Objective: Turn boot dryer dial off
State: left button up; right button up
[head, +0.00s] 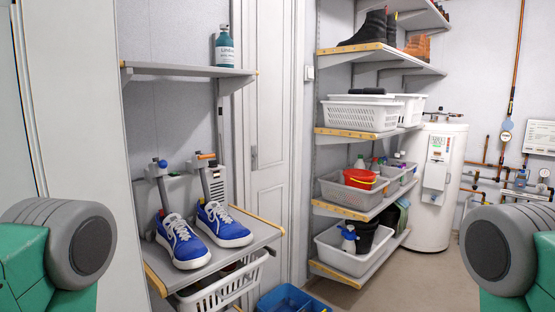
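What looks like the boot dryer (205,183) stands on the lower left shelf. It has grey upright tubes, one with a blue knob-like part (162,163) on top and one with an orange part (206,156). A pair of blue sneakers (184,244) with white soles sits in front of the tubes. I cannot tell which part is the dial or how it is set. Only thick green and grey links of my two arms show, at the lower left and lower right edges. Neither gripper is in view.
The shelf (262,235) under the sneakers has a white basket (222,285) below it and a blue bin (290,300) on the floor. A teal bottle (224,47) stands on the upper shelf. Right shelves hold baskets and boots. A white tank (436,185) stands beyond. Floor is clear at right.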

aim_at(213, 164)
jog(key=i+l+z, duration=0.15)
jog(key=i+z, duration=0.2)
jog(key=i+l+z, duration=0.1)
jog(key=i+z, duration=0.65)
jog(key=i+u, duration=0.4)
jog(key=i+l+u, duration=0.35)
jog(key=i+j, duration=0.05)
jog(key=j, duration=0.05)
